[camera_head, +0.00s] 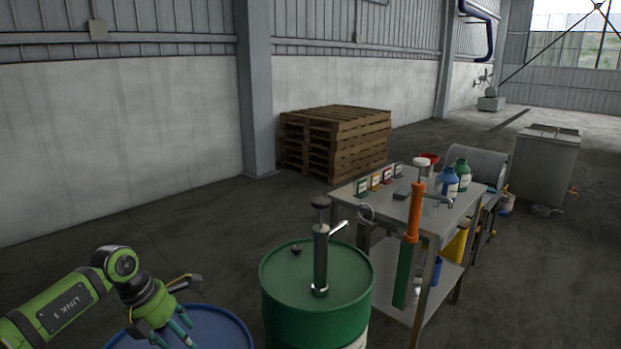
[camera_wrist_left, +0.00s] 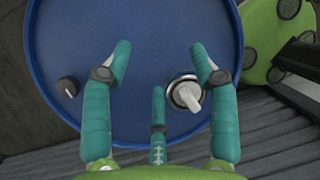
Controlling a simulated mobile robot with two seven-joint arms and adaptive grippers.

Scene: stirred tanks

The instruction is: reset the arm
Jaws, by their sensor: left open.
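My left arm comes in from the left in the head view, and its left gripper (camera_head: 176,333) is over the blue drum (camera_head: 222,318). In the left wrist view the left gripper (camera_wrist_left: 160,75) has its teal fingers spread wide, with nothing between the tips. Below it is the blue drum's lid (camera_wrist_left: 148,30), with a pale capped fitting (camera_wrist_left: 185,94) near the right finger and a small black knob (camera_wrist_left: 68,87) at the left. The fingers appear apart from the fitting, though the exact height is hard to tell. My right gripper does not show.
A green drum (camera_head: 283,284) with an upright hand pump (camera_head: 321,262) stands right of the blue drum. Beyond it is a metal table (camera_head: 452,212) with bottles and small boxes. Stacked pallets (camera_head: 335,140) stand by the wall. The floor behind the drums is clear.

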